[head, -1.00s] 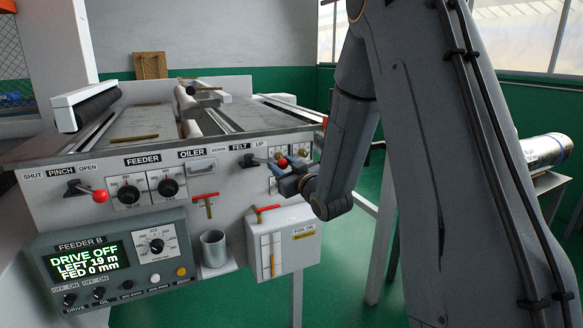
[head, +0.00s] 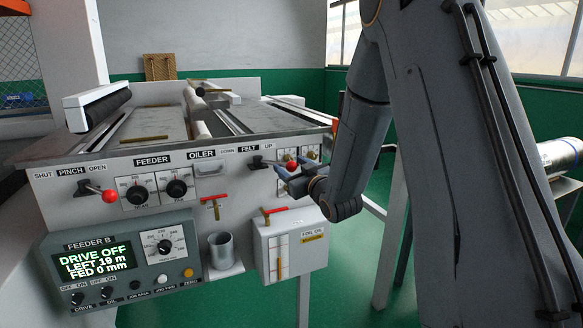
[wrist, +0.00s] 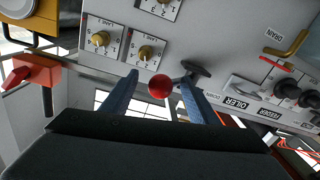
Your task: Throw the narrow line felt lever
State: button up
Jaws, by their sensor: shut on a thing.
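The felt lever (head: 259,162) is on the machine's front panel under the FELT label, between the DOWN and UP marks. Its black arm points right, to the UP side, and ends in a red ball knob (head: 291,166). My gripper (head: 284,173) is at this knob, shut on it. In the wrist view the red knob (wrist: 160,87) sits between the two blue-grey fingers (wrist: 159,84). The lever's black base (wrist: 196,69) shows beside the right finger. My fingers partly cover the panel around the knob in the head view.
Brass knobs on white plates (wrist: 147,52) are close to my fingers. The pinch lever (head: 109,196) with a red ball is at the panel's left. Below are a red-handled valve (head: 214,198), a metal cup (head: 221,250) and the felt oil box (head: 291,245). The display reads DRIVE OFF.

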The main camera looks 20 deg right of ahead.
jog(key=shift+w+d+r, duration=0.1)
jog(key=shift+d+r, duration=0.1)
jog(key=shift+s+d+f+b, duration=0.1)
jog(key=shift+s+d+b, duration=0.1)
jog(key=shift+s, duration=1.1)
jog(key=shift+s+d+b, duration=0.15)
jog(key=shift+s+d, duration=0.05)
jog(key=shift+s, duration=1.1)
jog(key=shift+s+d+f+b, duration=0.1)
jog(key=shift+s+d+b, duration=0.1)
jog(key=shift+s, duration=1.1)
jog(key=s+f+m+g+h+p, duration=0.2)
jog(key=s+f+m+g+h, duration=0.15)
jog(key=s+f+g, duration=0.75)
jog(key=s+a+g, duration=0.2)
jog(key=s+g, duration=0.1)
jog(key=s, duration=0.7)
jog(key=s+a+f+g, duration=0.1)
jog(key=s+a+g, duration=0.1)
jog(key=s, duration=0.9)
jog(key=shift+s+m+g+p, duration=0.2)
jog(key=shift+m+g+p, duration=0.25)
jog(key=shift+g, duration=0.35)
